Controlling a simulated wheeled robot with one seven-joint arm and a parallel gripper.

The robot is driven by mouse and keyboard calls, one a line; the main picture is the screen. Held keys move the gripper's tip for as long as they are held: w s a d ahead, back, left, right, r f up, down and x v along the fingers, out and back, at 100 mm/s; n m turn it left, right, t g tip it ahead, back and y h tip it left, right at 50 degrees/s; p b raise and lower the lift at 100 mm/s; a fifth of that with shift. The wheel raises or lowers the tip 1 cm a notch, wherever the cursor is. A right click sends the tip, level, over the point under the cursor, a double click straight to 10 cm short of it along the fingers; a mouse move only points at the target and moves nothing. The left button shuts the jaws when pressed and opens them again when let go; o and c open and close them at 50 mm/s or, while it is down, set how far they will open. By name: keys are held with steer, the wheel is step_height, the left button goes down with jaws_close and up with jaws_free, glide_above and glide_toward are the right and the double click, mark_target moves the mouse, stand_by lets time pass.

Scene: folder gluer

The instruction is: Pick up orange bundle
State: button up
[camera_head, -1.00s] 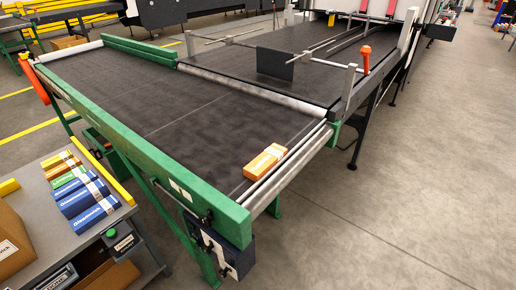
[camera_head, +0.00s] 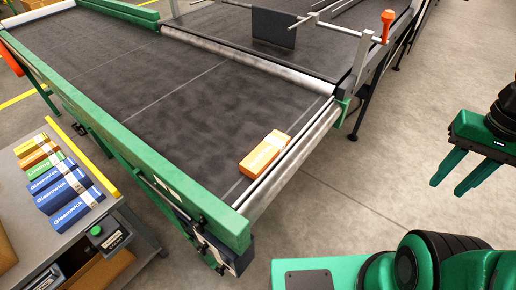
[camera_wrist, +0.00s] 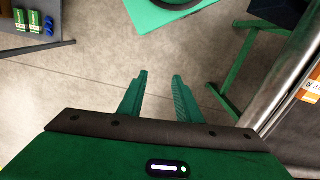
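The orange bundle (camera_head: 265,153) has a white band and lies on the dark conveyor belt (camera_head: 190,110), close to the rollers at its near right end. A part of the orange bundle (camera_wrist: 311,86) also shows at the right edge of the wrist view. My gripper (camera_head: 461,186) is green and hangs over the floor at the right, well apart from the conveyor and the bundle. In the wrist view, the two fingers of my gripper (camera_wrist: 161,75) stand apart with bare floor between them. It is open and empty.
Green side rails (camera_head: 150,158) and metal rollers (camera_head: 300,155) edge the belt. A grey cart (camera_head: 100,215) at the left holds several blue, green and orange bundles (camera_head: 62,190). A black plate (camera_head: 274,27) hangs from a bar farther back. The floor at the right is clear.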

steer(key=shift+o, duration=0.4)
steer(key=shift+s+d, duration=0.15)
steer(key=shift+d, duration=0.1)
steer(key=o, duration=0.5)
steer(key=shift+s+r, duration=0.2)
steer(key=shift+s, duration=0.15)
steer(key=shift+o, duration=1.4)
steer(key=shift+w+a+r+n, duration=0.2)
steer(key=shift+r+n, duration=0.1)
steer(key=shift+n, duration=0.1)
steer(key=w+a+r+n, duration=0.2)
steer(key=w+a+n, duration=0.6)
steer(key=w+n, duration=0.3)
steer(key=n, duration=2.3)
glide_above(268, 149)
steer(key=f, duration=0.4)
steer(key=shift+w+a+f, duration=0.1)
steer(key=shift+w+f, duration=0.05)
steer(key=shift+w, duration=0.1)
steer(key=shift+s+f, duration=0.15)
steer(key=shift+f, duration=2.8)
